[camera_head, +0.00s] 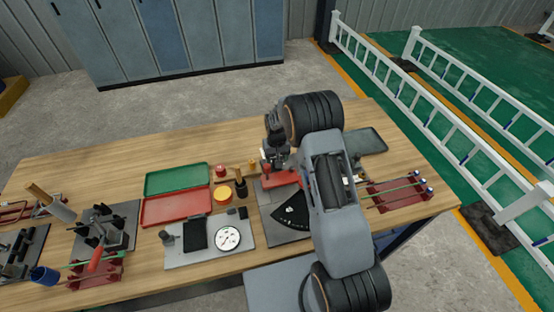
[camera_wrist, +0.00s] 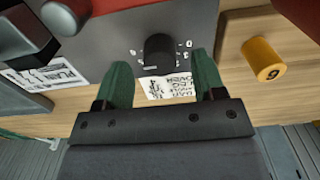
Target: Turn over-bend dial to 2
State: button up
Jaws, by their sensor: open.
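The over-bend dial (camera_wrist: 160,50) is a dark round knob on a grey plate in the wrist view, with small white numerals around it. No contact shows. In the head view my gripper (camera_head: 276,155) is over the back of the bending plate (camera_head: 265,202), and the dial cannot be made out there.
A yellow cylinder (camera_wrist: 263,60) stands on the wood right of the plate in the wrist view. Red parts sit at its upper corners. In the head view, green (camera_head: 178,179) and red (camera_head: 176,206) trays and a white round gauge (camera_head: 228,238) lie left of the plate.

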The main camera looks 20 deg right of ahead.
jog(key=shift+f, duration=1.05)
jog(key=c, duration=0.9)
